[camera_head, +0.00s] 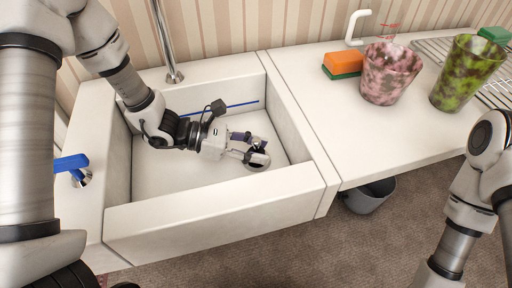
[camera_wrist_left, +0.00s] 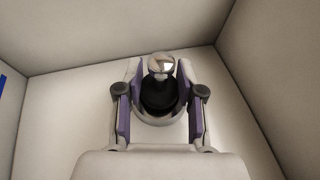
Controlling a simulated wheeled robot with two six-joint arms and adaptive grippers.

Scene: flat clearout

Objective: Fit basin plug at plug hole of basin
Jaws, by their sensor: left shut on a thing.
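The white basin (camera_head: 240,196) is a deep rectangular sink, and my left arm reaches down into it. My left gripper (camera_head: 256,155) is low over the basin floor, towards its right side. It is shut on the basin plug (camera_wrist_left: 160,97), a black plug with a shiny metal knob (camera_wrist_left: 161,64) upright between the purple-lined fingers. The dark plug also shows at the fingertips in the head view (camera_head: 257,166). A pale ring shows around the plug's lower edge. The plug hole is hidden, and I cannot tell whether the plug sits in it. My right gripper is out of view.
A chrome spout (camera_head: 163,40) rises behind the basin, and a blue-handled tap (camera_head: 71,163) is at its left. On the right counter stand an orange-and-green sponge (camera_head: 343,64), a pink mottled cup (camera_head: 389,75) and a green mottled cup (camera_head: 466,75). A grey bucket (camera_head: 368,197) is below.

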